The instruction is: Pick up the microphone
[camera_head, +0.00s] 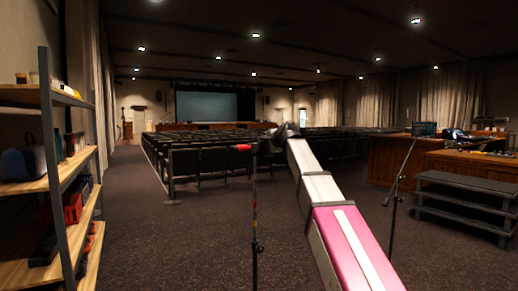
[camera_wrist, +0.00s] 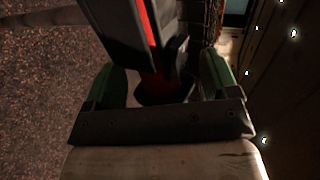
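A microphone with a red head (camera_head: 244,148) sits at the top of a thin black upright stand (camera_head: 255,215) in the middle of the head view. My arm reaches up from the lower right, and its dark end, my gripper (camera_head: 284,132), is just right of the microphone. In the wrist view my gripper (camera_wrist: 165,82) has its green-padded fingers wide apart. A dark shape with a red strip (camera_wrist: 151,24) lies ahead and partly between them. I cannot tell for sure whether it is the microphone. No clear contact shows.
A second microphone stand (camera_head: 396,195) is at the right, beside dark steps (camera_head: 465,195) and a wooden desk (camera_head: 400,158). A loaded wooden shelf (camera_head: 72,170) stands at the left. Rows of dark chairs (camera_head: 215,160) fill the back. Carpet (camera_head: 170,245) is clear around the near stand.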

